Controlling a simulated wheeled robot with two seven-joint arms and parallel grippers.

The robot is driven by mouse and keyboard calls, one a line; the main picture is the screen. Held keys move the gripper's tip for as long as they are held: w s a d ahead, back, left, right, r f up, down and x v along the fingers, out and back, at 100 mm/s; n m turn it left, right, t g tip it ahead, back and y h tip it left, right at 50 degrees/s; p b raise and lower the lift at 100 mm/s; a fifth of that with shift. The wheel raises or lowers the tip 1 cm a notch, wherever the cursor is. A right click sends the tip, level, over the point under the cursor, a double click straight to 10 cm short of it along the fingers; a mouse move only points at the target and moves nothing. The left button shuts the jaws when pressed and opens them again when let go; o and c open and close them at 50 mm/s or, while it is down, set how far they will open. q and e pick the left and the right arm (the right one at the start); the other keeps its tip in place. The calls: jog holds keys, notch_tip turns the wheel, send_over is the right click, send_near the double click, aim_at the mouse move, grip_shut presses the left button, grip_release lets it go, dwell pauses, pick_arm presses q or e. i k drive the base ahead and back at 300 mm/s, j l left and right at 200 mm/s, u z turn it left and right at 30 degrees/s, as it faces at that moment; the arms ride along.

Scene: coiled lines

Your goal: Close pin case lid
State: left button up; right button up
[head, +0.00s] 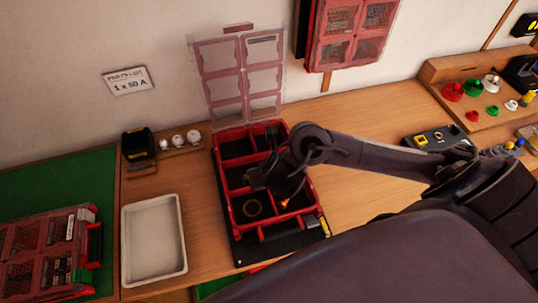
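The pin case (222,185) is a red, divided box on the wooden bench, in the middle of the head view. Its clear lid (237,85) with red framing stands up at the back, close to the wall, so the case is open. My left gripper is out of view.
A white tray (125,245) stands left of the case. Another red case (45,250) lies shut on a green mat (100,170). A red case (350,35) is at the wall. A wooden holder (430,72) with coloured knobs stands at the right.

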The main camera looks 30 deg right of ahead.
aim_at(240, 41)
jog(key=k+j, duration=0.2)
jog(key=k, duration=0.3)
jog(key=k+j, duration=0.2)
jog(key=k, duration=0.25)
